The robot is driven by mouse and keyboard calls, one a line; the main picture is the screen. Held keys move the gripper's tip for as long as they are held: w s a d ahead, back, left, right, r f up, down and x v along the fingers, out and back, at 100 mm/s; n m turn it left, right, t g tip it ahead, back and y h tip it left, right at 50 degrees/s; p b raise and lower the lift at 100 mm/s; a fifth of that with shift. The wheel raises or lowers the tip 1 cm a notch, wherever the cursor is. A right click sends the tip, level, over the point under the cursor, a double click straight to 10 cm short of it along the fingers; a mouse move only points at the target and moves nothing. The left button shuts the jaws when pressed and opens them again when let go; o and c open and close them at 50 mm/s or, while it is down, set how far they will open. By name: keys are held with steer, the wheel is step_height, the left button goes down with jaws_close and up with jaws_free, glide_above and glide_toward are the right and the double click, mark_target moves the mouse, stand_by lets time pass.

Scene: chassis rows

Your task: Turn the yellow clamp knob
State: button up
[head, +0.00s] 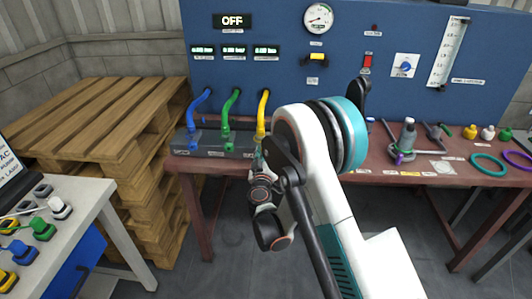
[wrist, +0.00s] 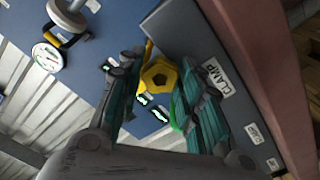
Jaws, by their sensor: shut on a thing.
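The yellow clamp knob (wrist: 160,77) shows in the wrist view between the two fingers of my gripper (wrist: 157,88). The fingers stand on either side of it and are shut on it, though the exact contact points are hard to see. A label reading CLAMP (wrist: 216,78) is on the grey block beside it. In the head view my arm hides the knob, below the yellow hose (head: 263,112) at the right end of the clamp block.
A green hose (head: 231,108) and a blue hose (head: 197,108) stand left of the yellow one on the red bench (head: 190,165). The blue panel (head: 290,80) behind carries a gauge (head: 318,17) and a sign reading OFF (head: 232,21). Wooden pallets (head: 105,115) stand at left.

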steer(key=o, duration=1.1)
steer(key=shift+c, duration=0.2)
step_height(320, 180, up, 10)
